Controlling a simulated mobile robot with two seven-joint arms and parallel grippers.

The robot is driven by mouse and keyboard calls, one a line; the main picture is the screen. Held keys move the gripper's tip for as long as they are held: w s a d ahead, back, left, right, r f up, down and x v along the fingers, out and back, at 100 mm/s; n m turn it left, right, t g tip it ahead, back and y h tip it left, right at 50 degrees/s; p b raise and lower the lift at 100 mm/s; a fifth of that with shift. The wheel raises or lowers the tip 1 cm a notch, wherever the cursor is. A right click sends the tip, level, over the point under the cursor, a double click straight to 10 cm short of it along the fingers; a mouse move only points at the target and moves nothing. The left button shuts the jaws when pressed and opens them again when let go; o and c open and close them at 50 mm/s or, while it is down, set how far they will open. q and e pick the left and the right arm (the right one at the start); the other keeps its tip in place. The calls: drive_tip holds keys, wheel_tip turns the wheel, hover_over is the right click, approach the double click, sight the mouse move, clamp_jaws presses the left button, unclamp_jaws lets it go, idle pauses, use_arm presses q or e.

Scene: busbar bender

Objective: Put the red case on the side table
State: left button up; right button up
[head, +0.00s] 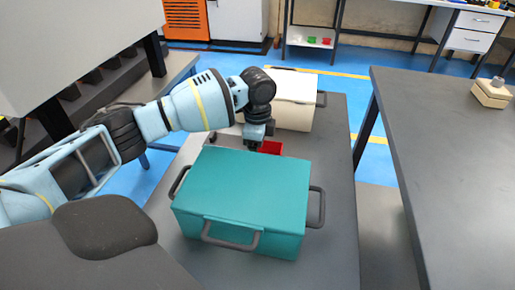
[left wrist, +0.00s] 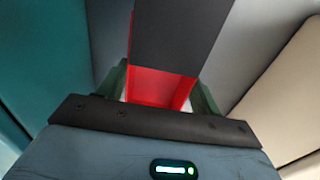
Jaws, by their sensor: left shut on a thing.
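The red case (head: 271,147) shows in the head view as a small red patch behind the teal case, mostly hidden by that case and my left gripper. My left gripper (head: 256,148) points down at it, between the teal case and the cream case. In the left wrist view the red case (left wrist: 160,88) sits between the two fingers of my left gripper (left wrist: 160,95), which is shut on it. A dark grey part covers its upper portion there. I cannot tell whether the red case touches the table below. My right gripper is out of view.
A teal case (head: 245,190) with dark handles stands on a grey table (head: 338,190). A cream case (head: 295,100) stands behind. A larger dark table (head: 450,150), mostly clear, is at right with a small beige object (head: 491,93). A gap separates the tables.

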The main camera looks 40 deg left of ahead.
use_arm(q)
drive_tip(key=o, duration=1.1)
drive_tip(key=shift+f, duration=0.1)
drive_tip(key=shift+c, duration=0.2)
wheel_tip(320, 180, up, 12)
drive_tip(key=p, duration=0.2)
